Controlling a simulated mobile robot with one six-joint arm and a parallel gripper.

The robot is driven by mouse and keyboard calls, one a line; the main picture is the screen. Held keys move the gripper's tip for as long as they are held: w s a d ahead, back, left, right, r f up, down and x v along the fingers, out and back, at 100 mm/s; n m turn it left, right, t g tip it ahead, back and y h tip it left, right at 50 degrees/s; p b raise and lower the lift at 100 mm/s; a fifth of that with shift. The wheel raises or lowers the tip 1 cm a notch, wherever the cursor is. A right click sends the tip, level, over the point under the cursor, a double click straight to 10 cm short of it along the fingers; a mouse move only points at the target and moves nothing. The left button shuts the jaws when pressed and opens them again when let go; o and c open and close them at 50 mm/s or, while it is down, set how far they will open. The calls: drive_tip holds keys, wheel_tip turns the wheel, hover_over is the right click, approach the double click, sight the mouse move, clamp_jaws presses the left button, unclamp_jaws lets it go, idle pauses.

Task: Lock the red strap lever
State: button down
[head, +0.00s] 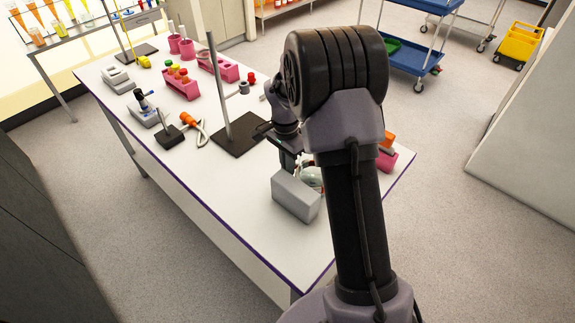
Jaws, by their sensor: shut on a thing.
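My gripper (289,164) points down at the near right part of the white table, just behind a grey block (296,196). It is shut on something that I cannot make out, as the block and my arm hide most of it. A round whitish and green thing with reddish bits (311,178) shows beside the fingertips, partly behind the block and my arm. I cannot clearly pick out the red strap lever. Its strap and its position, open or locked, cannot be told here.
A stand with a tall rod (217,90) rises left of my gripper, with a red knob (251,77) near it. Pink racks (182,88), an orange-handled tool (189,120) and a small black-based stand (168,137) lie farther left. The table's near left strip (200,180) is clear.

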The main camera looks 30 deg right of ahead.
drive_tip(key=c, duration=1.8)
unclamp_jaws()
